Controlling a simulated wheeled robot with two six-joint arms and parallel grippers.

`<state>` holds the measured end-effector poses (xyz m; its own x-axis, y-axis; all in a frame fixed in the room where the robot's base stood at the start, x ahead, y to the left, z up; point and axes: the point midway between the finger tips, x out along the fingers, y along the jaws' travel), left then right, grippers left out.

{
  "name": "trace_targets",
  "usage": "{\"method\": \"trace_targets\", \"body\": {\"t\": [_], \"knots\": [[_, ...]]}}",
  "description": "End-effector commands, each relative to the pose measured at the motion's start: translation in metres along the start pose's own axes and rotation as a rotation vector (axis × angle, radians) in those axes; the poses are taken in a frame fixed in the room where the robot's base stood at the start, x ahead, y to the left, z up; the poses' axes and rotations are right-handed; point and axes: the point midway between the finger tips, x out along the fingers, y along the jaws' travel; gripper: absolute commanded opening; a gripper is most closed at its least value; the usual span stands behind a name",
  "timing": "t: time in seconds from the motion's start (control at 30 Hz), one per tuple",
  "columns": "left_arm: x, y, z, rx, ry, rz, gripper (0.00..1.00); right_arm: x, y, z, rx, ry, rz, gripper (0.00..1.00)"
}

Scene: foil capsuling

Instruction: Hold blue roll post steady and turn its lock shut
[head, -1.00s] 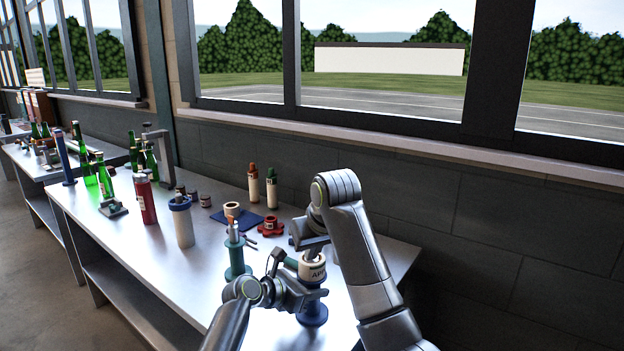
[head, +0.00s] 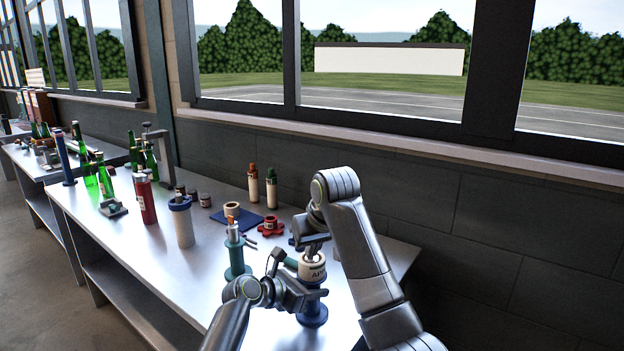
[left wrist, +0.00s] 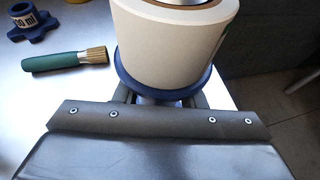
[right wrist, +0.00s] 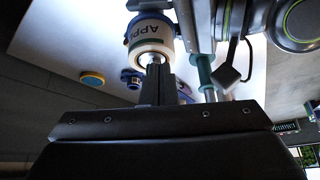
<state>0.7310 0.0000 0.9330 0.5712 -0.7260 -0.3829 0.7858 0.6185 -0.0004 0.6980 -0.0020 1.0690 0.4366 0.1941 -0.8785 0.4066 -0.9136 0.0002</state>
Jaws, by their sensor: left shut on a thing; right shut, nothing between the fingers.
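The blue roll post (head: 312,316) stands upright at the near end of the table with a cream labelled roll (head: 312,268) on it. My left gripper (head: 308,297) is shut on the post just below the roll. In the left wrist view the roll (left wrist: 170,45) rests on a blue flange (left wrist: 135,86), with the post between my fingers under it. My right gripper (head: 314,247) is shut and empty, directly above the roll. In the right wrist view its fingertips (right wrist: 154,70) are at the post's top end; the lock is mostly hidden, and I cannot tell whether they touch it.
A teal post (head: 237,262) stands close left of my left gripper. A green-handled brush (left wrist: 60,62) and a blue lobed knob (left wrist: 35,22) are near the roll.

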Motion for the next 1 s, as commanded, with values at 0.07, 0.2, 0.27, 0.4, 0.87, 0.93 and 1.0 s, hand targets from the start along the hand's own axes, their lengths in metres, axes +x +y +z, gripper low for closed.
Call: {"method": "trace_targets", "body": {"t": [0.07,0.2,0.27,0.4,0.87,0.93,1.0], "knots": [[0.000,0.000,0.000,0.001,0.000,0.000,0.00,0.000,0.000,0.000,0.000,0.002,0.000,0.00],[0.000,0.000,0.000,0.001,0.000,-0.001,0.00,0.000,0.000,-0.001,0.000,0.002,0.000,0.00],[0.000,0.000,0.000,0.001,0.000,-0.001,0.00,0.000,0.000,-0.001,0.000,0.002,0.000,0.00],[0.000,0.000,0.000,0.001,0.000,-0.001,0.00,0.000,0.001,0.000,0.000,0.003,0.001,0.00],[0.000,0.000,0.000,0.001,0.000,-0.001,0.00,0.000,0.013,0.001,0.003,0.002,0.005,0.00],[0.000,0.000,-0.001,0.000,0.001,0.000,0.00,0.000,0.015,0.000,0.003,0.001,0.006,0.00],[0.000,0.000,-0.001,0.000,0.001,0.000,0.00,0.000,0.016,0.000,0.003,0.001,0.006,0.00]]}}
